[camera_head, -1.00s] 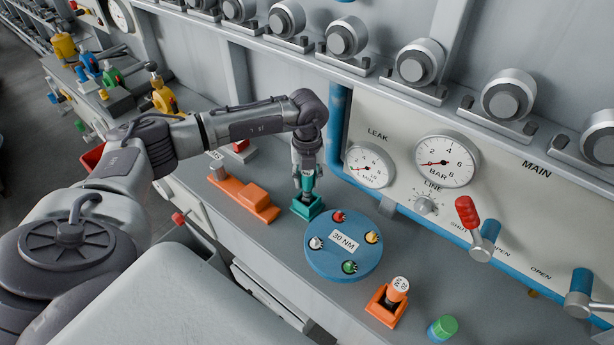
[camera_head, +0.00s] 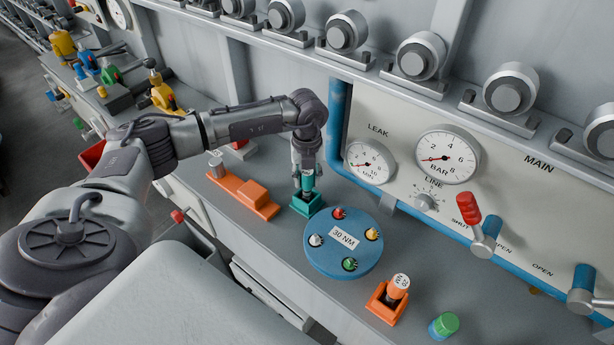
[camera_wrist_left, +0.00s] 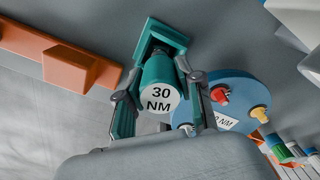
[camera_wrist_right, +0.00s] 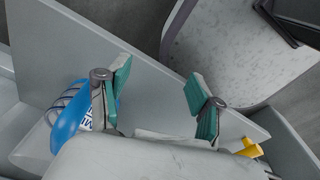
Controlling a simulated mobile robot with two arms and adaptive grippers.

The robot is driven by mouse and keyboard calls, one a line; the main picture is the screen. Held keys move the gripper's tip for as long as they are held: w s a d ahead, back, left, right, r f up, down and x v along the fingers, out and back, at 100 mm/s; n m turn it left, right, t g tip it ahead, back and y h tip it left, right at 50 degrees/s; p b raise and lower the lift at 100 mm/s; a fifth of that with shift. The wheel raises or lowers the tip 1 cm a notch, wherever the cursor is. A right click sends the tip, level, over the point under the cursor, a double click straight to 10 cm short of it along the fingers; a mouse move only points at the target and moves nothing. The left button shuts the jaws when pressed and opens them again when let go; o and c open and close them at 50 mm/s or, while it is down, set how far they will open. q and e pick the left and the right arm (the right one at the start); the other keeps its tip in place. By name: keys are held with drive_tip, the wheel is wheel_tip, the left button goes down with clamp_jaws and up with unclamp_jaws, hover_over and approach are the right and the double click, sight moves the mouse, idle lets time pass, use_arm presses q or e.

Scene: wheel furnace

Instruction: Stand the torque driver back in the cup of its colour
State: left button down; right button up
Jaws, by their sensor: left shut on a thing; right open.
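The teal torque driver (camera_wrist_left: 160,88), marked 30 NM, stands upright in the teal cup (camera_head: 308,206). My left gripper (camera_head: 306,178) is shut on the driver's handle from above; its fingers lie on both sides of the handle in the left wrist view (camera_wrist_left: 160,95). The teal cup also shows behind the driver in the left wrist view (camera_wrist_left: 163,35). The driver's lower end is hidden inside the cup. My right gripper (camera_wrist_right: 155,95) is open and empty in the right wrist view, and is not seen in the head view.
A blue disc (camera_head: 325,262) marked 30 NM, with several coloured knobs, lies close to the teal cup. An orange cup (camera_head: 378,310) holding an orange driver (camera_head: 397,287) stands at the front right. An orange holder (camera_head: 230,190) lies left. The gauge panel (camera_head: 400,150) rises behind.

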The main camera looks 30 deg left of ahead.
use_arm(q)
drive_tip(key=shift+f, duration=0.15)
drive_tip(key=shift+c, duration=0.5)
unclamp_jaws()
idle(0.4)
wheel_tip(320, 180, up, 13)
drive_tip(key=p, duration=0.8)
drive_tip(key=shift+f, duration=0.2)
drive_tip(key=s+a+r+p, duration=0.1)
drive_tip(key=s, duration=1.5)
drive_tip(key=shift+a+r, duration=0.15)
drive_tip(key=shift+r, duration=0.05)
idle(0.6)
